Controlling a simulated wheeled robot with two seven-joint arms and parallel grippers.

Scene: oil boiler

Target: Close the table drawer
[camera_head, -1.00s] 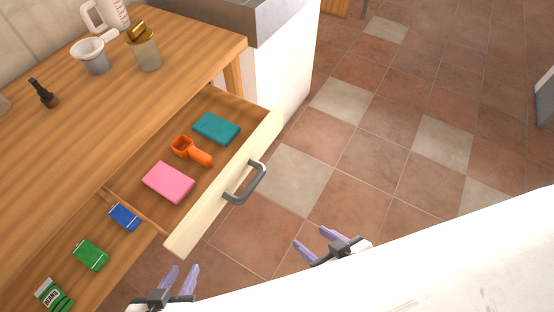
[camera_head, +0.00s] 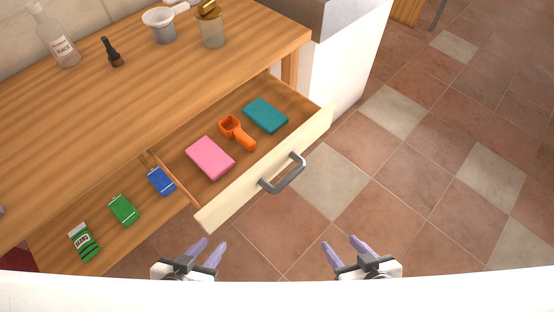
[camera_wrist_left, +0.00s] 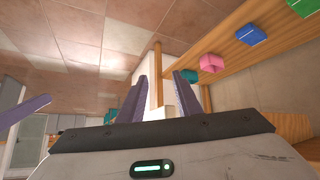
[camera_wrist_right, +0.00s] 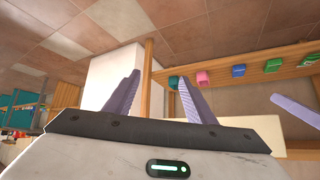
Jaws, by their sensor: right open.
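The table drawer (camera_head: 268,168) is pulled out from the wooden table (camera_head: 110,110), with a cream front and a grey bar handle (camera_head: 284,176). Inside lie a pink box (camera_head: 210,158), an orange scoop (camera_head: 236,133) and a teal box (camera_head: 265,115). My left gripper (camera_head: 207,249) is open and empty, below the drawer's near left corner in the head view. My right gripper (camera_head: 347,248) is open and empty, below and right of the handle. Both are apart from the drawer. The wrist views show the fingers of the left (camera_wrist_left: 158,98) and right (camera_wrist_right: 158,95) grippers spread.
A lower shelf holds a blue packet (camera_head: 161,181), a green packet (camera_head: 124,209) and a green labelled packet (camera_head: 84,242). Tiled floor (camera_head: 420,180) right of the drawer is clear.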

